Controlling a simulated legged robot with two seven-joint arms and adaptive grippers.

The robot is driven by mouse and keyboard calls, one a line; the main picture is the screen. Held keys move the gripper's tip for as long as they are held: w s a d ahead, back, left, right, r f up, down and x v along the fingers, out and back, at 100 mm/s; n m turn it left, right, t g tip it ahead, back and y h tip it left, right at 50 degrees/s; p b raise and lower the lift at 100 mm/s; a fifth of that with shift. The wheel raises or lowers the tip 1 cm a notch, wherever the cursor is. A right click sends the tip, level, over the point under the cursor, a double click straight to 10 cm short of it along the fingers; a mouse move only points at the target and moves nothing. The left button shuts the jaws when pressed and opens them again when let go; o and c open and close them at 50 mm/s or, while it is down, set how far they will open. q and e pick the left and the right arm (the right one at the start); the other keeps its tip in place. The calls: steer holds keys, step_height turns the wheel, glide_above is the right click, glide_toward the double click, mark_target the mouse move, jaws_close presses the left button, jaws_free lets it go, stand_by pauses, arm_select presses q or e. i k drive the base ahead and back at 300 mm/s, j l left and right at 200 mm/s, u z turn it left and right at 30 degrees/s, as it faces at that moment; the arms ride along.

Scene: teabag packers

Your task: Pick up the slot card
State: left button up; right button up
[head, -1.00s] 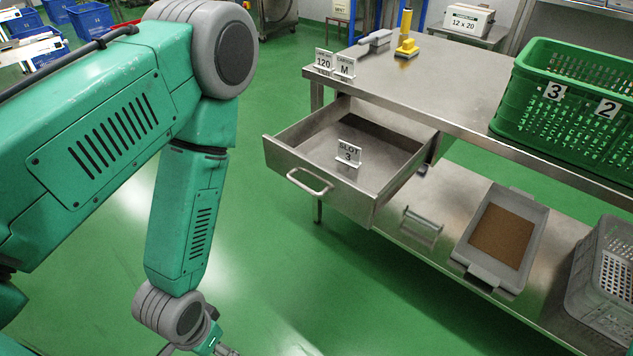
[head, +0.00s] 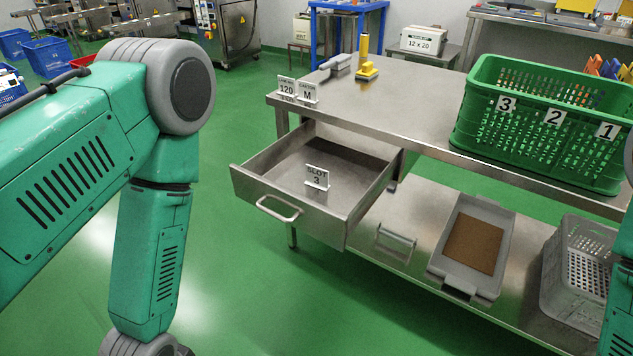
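The slot card (head: 317,176) is a small white stand-up card reading "SLOT 3". It stands upright inside the open metal drawer (head: 290,217) under the steel table. My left arm fills the left side of the head view and hangs down beyond the bottom edge, so my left gripper is out of view. It is left of the drawer and apart from the card. A sliver of green arm shows at the right edge, but my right gripper is not in view.
The steel table (head: 400,130) holds small cards "120" and "M" (head: 307,94), a yellow-handled tool (head: 366,68) and a green crate (head: 480,125) numbered 3, 2, 1. The lower shelf holds a grey tray (head: 438,270) and a grey basket (head: 560,290). Green floor is clear left of the drawer.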

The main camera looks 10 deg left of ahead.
mark_target(318, 178)
steer(key=i+j+z, duration=0.1)
steer(key=j+z, duration=0.85)
steer(key=j, duration=0.25)
